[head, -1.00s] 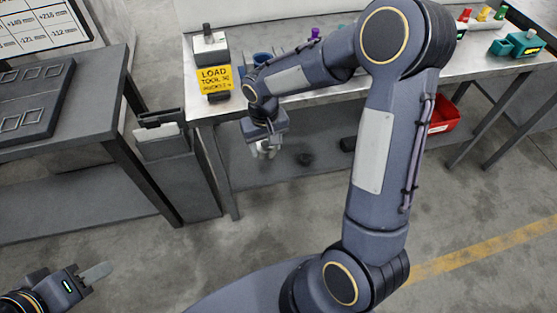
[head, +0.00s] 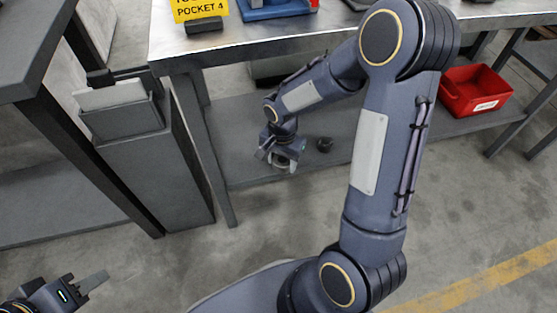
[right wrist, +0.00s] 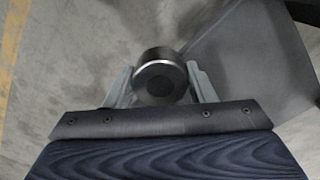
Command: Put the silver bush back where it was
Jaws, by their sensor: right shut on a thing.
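The silver bush (right wrist: 153,53) shows in the right wrist view as a short cylinder with a bright metal rim and a dark round end. It sits between the two fingers of my right gripper (right wrist: 162,84), which is shut on it. In the head view my right gripper (head: 282,164) points down in front of the workbench, over the lower shelf; the bush is mostly hidden there. My left gripper (head: 94,282) is at the lower left, apart from everything, and its finger gap cannot be made out.
The metal workbench (head: 260,42) has a yellow pocket sign (head: 203,8) and a blue fixture (head: 272,9) on top. Its lower shelf (head: 235,125) carries a small dark round thing (head: 324,145) and a red bin (head: 474,92). A grey bin stand (head: 150,150) stands left of it.

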